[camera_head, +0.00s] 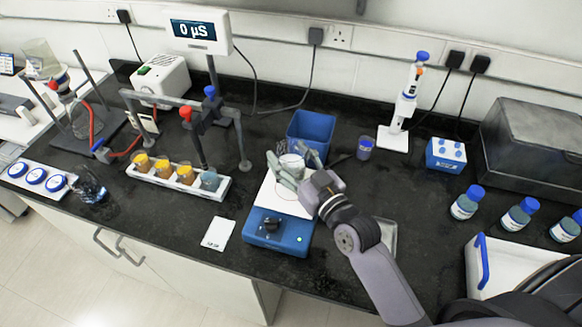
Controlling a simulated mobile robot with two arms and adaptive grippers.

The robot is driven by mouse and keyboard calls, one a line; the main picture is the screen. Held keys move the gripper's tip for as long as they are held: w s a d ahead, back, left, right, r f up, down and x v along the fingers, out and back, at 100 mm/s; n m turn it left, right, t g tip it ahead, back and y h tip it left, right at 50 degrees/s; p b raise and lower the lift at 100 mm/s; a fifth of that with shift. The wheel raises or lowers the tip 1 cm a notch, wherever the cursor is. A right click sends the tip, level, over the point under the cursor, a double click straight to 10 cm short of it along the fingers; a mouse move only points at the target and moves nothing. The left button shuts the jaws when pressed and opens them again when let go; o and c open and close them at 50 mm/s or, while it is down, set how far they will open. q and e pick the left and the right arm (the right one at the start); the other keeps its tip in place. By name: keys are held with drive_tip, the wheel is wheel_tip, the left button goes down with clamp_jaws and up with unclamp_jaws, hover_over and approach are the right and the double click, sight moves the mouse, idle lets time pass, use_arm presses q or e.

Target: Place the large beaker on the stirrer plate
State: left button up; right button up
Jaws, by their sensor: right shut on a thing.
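The stirrer plate (265,215) is a blue box with a white top and a dark knob, near the counter's front edge at the centre. My right gripper (292,170) comes in from the lower right and is shut on a pale, clear vessel that appears to be the large beaker (291,162). The beaker is at the far end of the plate's white top. The fingers hide much of it, and I cannot tell if it touches the plate. My left gripper is not in view.
A blue bin (311,128) stands just behind the gripper. A rack of small beakers (180,178) and a probe stand (210,135) are to the left. A dark glass vessel (90,187) stands farther left. Several blue-capped bottles (467,203) and a grey box (532,130) are at right.

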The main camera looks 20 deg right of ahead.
sight(298, 177)
drive_tip(key=shift+f, duration=1.95)
drive_tip(key=shift+f, duration=0.15)
drive_tip(key=o, duration=1.3)
drive_tip(key=shift+o, duration=0.2)
drive_tip(key=shift+r, duration=0.25)
drive_tip(key=b+v, duration=0.3)
drive_tip(key=v, duration=0.9)
